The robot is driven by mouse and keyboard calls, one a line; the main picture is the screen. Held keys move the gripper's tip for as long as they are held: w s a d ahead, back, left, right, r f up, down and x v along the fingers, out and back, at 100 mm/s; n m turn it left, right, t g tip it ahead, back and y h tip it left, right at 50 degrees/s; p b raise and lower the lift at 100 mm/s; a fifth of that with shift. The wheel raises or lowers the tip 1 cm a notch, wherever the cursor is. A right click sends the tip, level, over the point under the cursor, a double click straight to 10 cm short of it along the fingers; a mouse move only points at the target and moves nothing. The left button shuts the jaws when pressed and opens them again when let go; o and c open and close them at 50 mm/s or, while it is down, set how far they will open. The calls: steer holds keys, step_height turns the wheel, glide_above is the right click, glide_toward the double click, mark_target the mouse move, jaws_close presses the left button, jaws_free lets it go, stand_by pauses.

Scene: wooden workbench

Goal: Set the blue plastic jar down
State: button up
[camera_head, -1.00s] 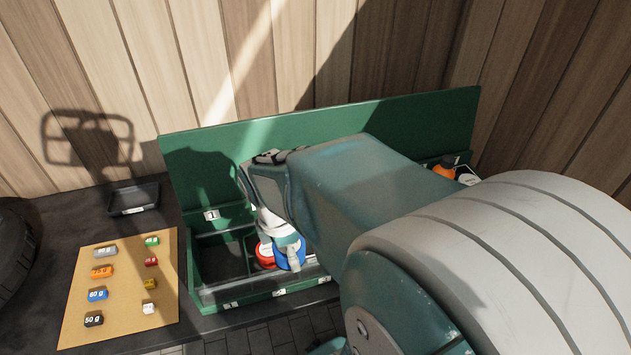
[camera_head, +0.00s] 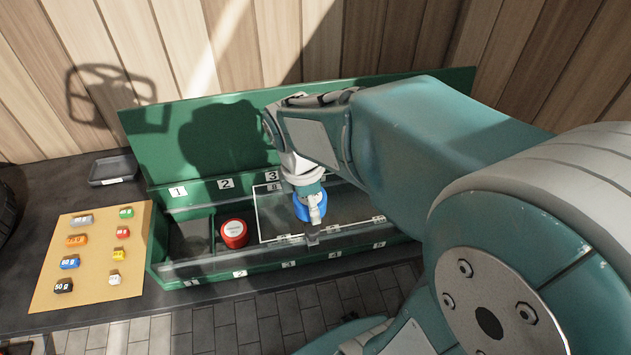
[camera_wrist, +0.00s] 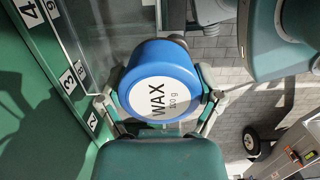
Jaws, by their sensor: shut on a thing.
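The blue jar (camera_head: 302,208) hangs in my gripper (camera_head: 313,212) over the green box (camera_head: 222,267), near the part marked 3. In the wrist view the blue jar (camera_wrist: 160,62) shows its white lid label, "WAX", between the two fingers of my gripper (camera_wrist: 160,100). The fingers are shut on its sides. A red jar (camera_head: 234,233) sits inside the box, to the left of the blue one and apart from it. I cannot tell whether the blue jar's underside touches anything. My arm hides the right part of the box.
The box's raised green back panel (camera_head: 190,140) stands behind its numbered compartments. A clear panel with a white outline (camera_head: 262,215) lies around the jar's area. To the left are a tan board (camera_head: 95,280) with several small coloured weights and a dark tray (camera_head: 113,170).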

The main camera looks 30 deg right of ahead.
steer(key=w+d+f, duration=0.2)
steer(key=w+d, duration=0.1)
steer(key=d, duration=0.1)
glide_above(328, 207)
step_height(328, 207, down, 5)
steer(key=shift+s+a+r, duration=0.1)
steer(key=shift+s+r, duration=0.05)
steer(key=shift+w+a+f, duration=0.1)
steer(key=shift+w+f, duration=0.2)
steer(key=shift+f, duration=0.2)
step_height(328, 207, down, 2)
steer(key=shift+a+f, duration=0.15)
steer(key=shift+f, duration=0.3)
steer(key=shift+d, duration=0.45)
steer(key=o, duration=1)
steer(key=shift+f, duration=0.1)
steer(key=shift+a, duration=0.25)
